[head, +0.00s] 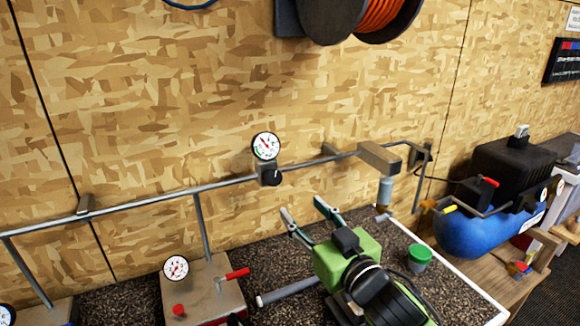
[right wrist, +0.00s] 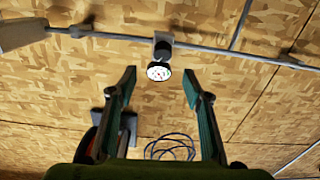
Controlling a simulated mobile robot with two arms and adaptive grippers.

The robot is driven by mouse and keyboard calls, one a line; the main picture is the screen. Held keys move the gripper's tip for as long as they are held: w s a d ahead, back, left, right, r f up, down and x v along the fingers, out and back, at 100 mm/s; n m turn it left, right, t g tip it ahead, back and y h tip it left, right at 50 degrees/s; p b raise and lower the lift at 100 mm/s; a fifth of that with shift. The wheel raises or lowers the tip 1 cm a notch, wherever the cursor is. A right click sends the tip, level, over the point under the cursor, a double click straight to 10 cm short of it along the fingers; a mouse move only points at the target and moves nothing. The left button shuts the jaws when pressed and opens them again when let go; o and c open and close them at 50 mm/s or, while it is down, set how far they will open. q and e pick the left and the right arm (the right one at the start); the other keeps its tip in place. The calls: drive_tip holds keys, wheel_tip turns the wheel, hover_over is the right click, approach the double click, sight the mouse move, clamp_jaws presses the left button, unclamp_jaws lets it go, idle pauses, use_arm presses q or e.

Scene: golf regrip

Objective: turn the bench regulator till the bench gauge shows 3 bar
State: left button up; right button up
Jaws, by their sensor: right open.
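A round white gauge (head: 266,146) sits on the wall pipe, above a regulator with a black knob (head: 271,177). I take these as the bench gauge and regulator. The gauge's needle and green mark show, but its figures are too small to read. The gauge (right wrist: 159,72) also shows in the right wrist view, beyond the gap between the fingers, with the regulator (right wrist: 163,48) beside it. My green right gripper (head: 302,207) is open and empty, below and right of the knob and apart from it. My left gripper is not in view.
A bench block (head: 207,285) carries another gauge (head: 176,268) and a red-handled valve (head: 233,274). A pipe (head: 130,208) runs along the wall. A green cup (head: 419,257) stands right of my arm. A blue compressor tank (head: 485,230) is at right, a hose reel (head: 335,15) above.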

sight(275, 181)
drive_tip(key=p+x, duration=0.1)
drive_tip(key=x, duration=0.3)
drive_tip(key=p+x, duration=0.1)
drive_tip(key=x, duration=0.3)
drive_tip(key=p+x, duration=0.1)
drive_tip(key=x, duration=0.3)
drive_tip(key=shift+s+a+r, duration=0.15)
drive_tip(key=shift+a+r, duration=0.2)
drive_tip(key=shift+p+x, duration=0.35)
drive_tip(key=shift+x, duration=0.45)
drive_tip(key=shift+f, duration=0.1)
drive_tip(key=c, duration=1.1)
